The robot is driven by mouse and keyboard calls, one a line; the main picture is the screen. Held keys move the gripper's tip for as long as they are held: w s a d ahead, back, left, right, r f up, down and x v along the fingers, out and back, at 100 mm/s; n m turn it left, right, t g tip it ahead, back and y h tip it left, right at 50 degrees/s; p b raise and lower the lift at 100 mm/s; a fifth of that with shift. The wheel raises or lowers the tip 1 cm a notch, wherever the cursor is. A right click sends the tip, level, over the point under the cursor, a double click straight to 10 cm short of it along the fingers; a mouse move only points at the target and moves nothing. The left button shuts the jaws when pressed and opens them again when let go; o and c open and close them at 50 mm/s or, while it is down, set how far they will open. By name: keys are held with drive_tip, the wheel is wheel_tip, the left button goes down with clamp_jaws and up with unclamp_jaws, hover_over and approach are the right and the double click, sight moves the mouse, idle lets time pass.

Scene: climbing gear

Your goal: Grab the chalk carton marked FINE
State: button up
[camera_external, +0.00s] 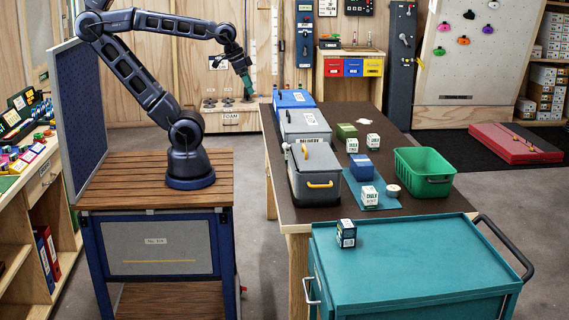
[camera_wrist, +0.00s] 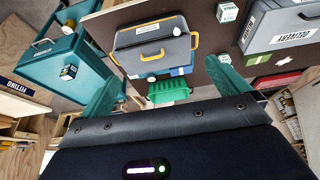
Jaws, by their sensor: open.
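Several small chalk cartons are in the external view. Two white and green ones, a left carton (camera_external: 352,145) and a right carton (camera_external: 373,141), stand towards the back of the dark table. Another white carton (camera_external: 369,196) stands on a blue-green mat nearer the front. A dark carton with a white top (camera_external: 346,233) stands on the teal cart. The lettering is too small to tell which is marked FINE. In the wrist view, a white carton (camera_wrist: 228,12) shows near the top edge. My gripper (camera_external: 246,84) is open and empty, raised left of the table; its green fingers are apart in the wrist view (camera_wrist: 163,70).
Grey lidded bins, a front one (camera_external: 315,187) and a middle one (camera_external: 304,124), and a blue bin (camera_external: 292,97) line the table's left edge. A green basket (camera_external: 425,172) stands at right. The teal cart (camera_external: 430,265) is mostly clear on top.

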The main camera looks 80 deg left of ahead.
idle(0.4)
drive_tip(key=c, duration=0.7)
